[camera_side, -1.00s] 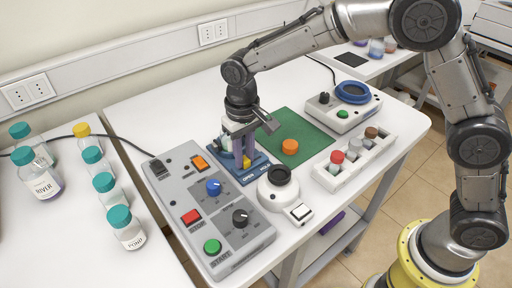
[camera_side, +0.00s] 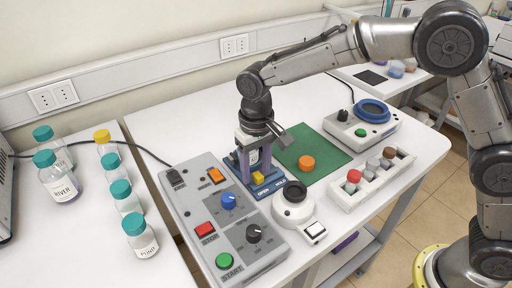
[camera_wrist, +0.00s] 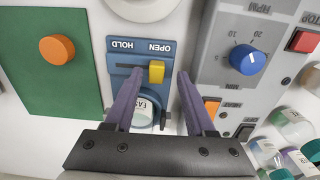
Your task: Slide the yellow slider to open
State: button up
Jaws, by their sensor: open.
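The yellow slider (camera_wrist: 156,72) sits in a dark slot of a blue fixture (camera_wrist: 117,64), at the end of the slot under the OPEN label. The HOLD label is at the other end. In the side view the yellow slider (camera_side: 258,178) shows just below my fingers. My gripper (camera_wrist: 161,76) is open, its two purple fingers pointing at the fixture, with the slider between the fingertips. Gaps show on both sides, so neither finger visibly touches it. A labelled round container (camera_wrist: 145,108) in the fixture shows between the fingers, partly hidden by my gripper.
A grey control panel (camera_side: 195,178) with knobs and buttons stands left of the fixture. A green mat (camera_side: 325,145) with an orange knob (camera_side: 306,162) lies to the right. A white round device (camera_side: 293,212) stands close in front. Capped bottles (camera_side: 142,237) stand farther left.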

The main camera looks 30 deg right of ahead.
aim_at(257, 175)
notch_tip(257, 175, up, 13)
dwell(0.3)
jog(key=s+d+r+m+t, duration=0.1)
jog(key=s+d+r+t, duration=0.1)
jog(key=s+d+r, duration=0.5)
jog(key=s+d+r+m+t, duration=0.1)
jog(key=s+d+r, duration=0.35)
jog(key=d, duration=0.35)
jog(key=s+d+f+n+t, duration=0.1)
jog(key=s+d+f, duration=0.1)
jog(key=s+f, duration=0.4)
jog(key=s+d+f+n+t, duration=0.1)
jog(key=s+d+f, duration=0.2)
jog(key=s+f, duration=0.3)
jog(key=s, duration=0.3)
jog(key=shift+d+f+t, duration=0.2)
jog(key=shift+d+t, duration=0.1)
jog(key=shift+d, duration=0.05)
